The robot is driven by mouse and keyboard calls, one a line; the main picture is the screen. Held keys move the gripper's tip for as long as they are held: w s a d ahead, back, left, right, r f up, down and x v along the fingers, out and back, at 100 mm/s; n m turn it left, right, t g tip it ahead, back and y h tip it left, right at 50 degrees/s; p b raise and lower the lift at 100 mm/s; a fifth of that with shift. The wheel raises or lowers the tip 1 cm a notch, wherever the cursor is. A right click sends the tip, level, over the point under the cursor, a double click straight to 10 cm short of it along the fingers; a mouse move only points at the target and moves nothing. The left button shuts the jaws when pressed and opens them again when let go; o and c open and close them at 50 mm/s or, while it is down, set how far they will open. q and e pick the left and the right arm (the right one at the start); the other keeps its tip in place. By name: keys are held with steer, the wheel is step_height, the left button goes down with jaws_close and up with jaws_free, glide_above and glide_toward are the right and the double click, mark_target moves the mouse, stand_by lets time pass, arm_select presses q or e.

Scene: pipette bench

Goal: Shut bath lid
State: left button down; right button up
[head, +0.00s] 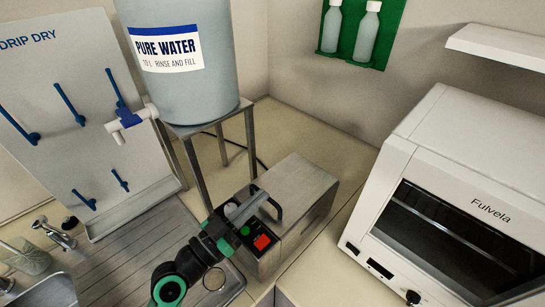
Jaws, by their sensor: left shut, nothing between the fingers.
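The bath (312,213) is a brushed-metal box on the bench, right of the stand. A dark grey curved bar, perhaps the lid's handle, shows at the front top edge. My left gripper (247,208), black with green parts, is shut and empty at the bath's front top edge, hiding part of the panel. I cannot tell whether it touches the bath. My right gripper is out of view.
A large pure-water tank (187,75) with a tap stands on a metal stand (197,155) behind the bath. A white oven (440,190) is at the right. A drying rack (65,100), ribbed drainer (130,255) and sink tap (55,233) are at the left. Clear bench shows between bath and oven.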

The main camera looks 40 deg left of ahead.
arm_select(q)
steer(key=shift+f, duration=0.7)
steer(key=s+r+p, duration=0.2)
steer(key=r, duration=0.1)
steer(key=shift+s+a+r, duration=0.1)
steer(key=shift+s+a, duration=0.15)
steer(key=shift+a, duration=0.15)
steer(key=s+f+b, duration=0.2)
steer(key=s+f, duration=0.1)
steer(key=s, duration=0.3)
steer(key=shift+s+a, duration=0.4)
steer(key=shift+a, duration=0.05)
